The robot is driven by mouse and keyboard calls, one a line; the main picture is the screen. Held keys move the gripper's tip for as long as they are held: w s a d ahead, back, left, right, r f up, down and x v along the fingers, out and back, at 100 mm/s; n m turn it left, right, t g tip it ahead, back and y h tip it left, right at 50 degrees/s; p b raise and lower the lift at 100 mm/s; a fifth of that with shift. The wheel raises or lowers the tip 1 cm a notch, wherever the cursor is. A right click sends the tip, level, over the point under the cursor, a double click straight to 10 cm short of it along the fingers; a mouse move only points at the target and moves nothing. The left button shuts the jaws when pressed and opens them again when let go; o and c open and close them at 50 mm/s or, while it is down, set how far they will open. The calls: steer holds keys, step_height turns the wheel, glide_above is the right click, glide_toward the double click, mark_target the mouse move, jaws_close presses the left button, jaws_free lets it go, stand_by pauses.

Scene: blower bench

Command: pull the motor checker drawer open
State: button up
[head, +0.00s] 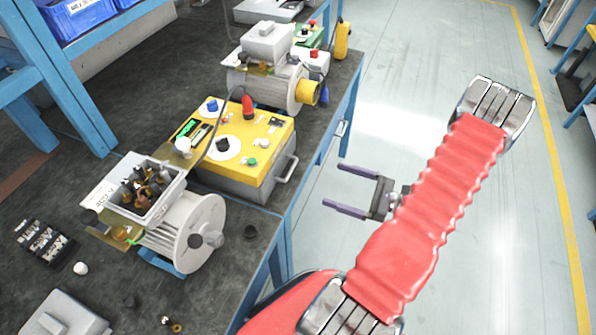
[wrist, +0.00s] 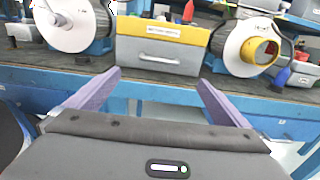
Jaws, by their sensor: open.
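The motor checker (head: 235,143) is a grey box with a yellow sloped top bearing knobs, standing at the bench edge. Its grey drawer front (wrist: 185,48) faces the aisle and looks flush with the box. A pale bar handle (wrist: 160,58) crosses the drawer front; it also shows in the head view (head: 287,170). My gripper (head: 334,187) is open and empty, off the bench over the aisle, with its two purple fingers pointing toward the drawer. In the wrist view the fingers (wrist: 159,76) stand either side of the handle, apart from it.
An open motor (head: 200,234) stands left of the checker in the wrist view, another motor (head: 265,80) right of it. The blue bench frame (wrist: 165,90) lies below the drawer. Small parts lie on the bench top (head: 215,300). The aisle floor (head: 400,75) is clear.

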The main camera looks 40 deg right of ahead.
steer(key=x, duration=1.3)
steer(key=shift+w+a, duration=0.25)
steer(key=shift+c, duration=0.5)
steer(key=c, duration=1.3)
steer(key=shift+c, duration=0.2)
